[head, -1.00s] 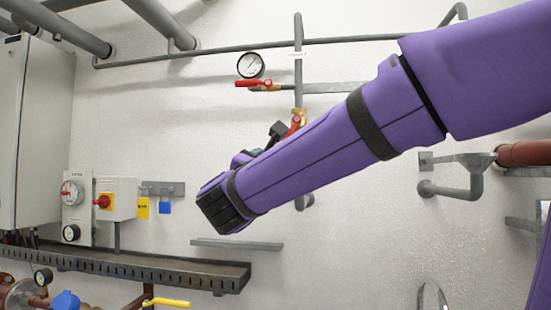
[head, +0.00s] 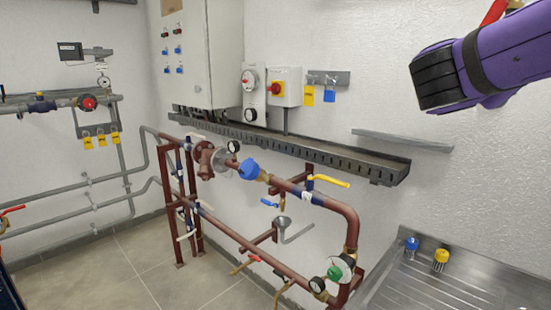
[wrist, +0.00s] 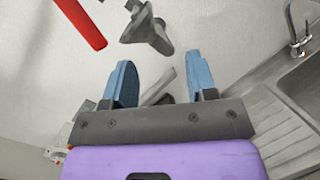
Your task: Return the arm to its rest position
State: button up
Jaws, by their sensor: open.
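My purple arm (head: 505,55) reaches in from the upper right of the head view, with a dark ribbed part (head: 438,78) at its left end. It is raised in front of the white wall. The fingers of my gripper are not visible in the head view. In the wrist view my gripper (wrist: 162,82) shows two blue fingers spread wide apart, with nothing held between them. A grey funnel-shaped fitting (wrist: 150,28) shows beyond the fingers, apart from them.
A red pipe (wrist: 80,22) is at the upper left of the wrist view; a sink with a tap (wrist: 298,42) is at right. In the head view, brown pipework (head: 330,205) stands below a cable tray (head: 300,146). Bare tiled floor (head: 110,275) lies left.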

jog(key=s+d+f+m+g+y, duration=0.1)
jog(key=s+f+m+g+y, duration=0.55)
jog(key=f, duration=0.65)
jog(key=s+a+f+m+t+y, duration=0.2)
jog(key=s+a+f+m+y, duration=0.3)
jog(key=m+y, duration=0.5)
jog(key=s+a, duration=0.2)
jog(key=a, duration=0.1)
jog(key=shift+s+f+t, duration=0.3)
jog(key=shift+s+t, duration=0.05)
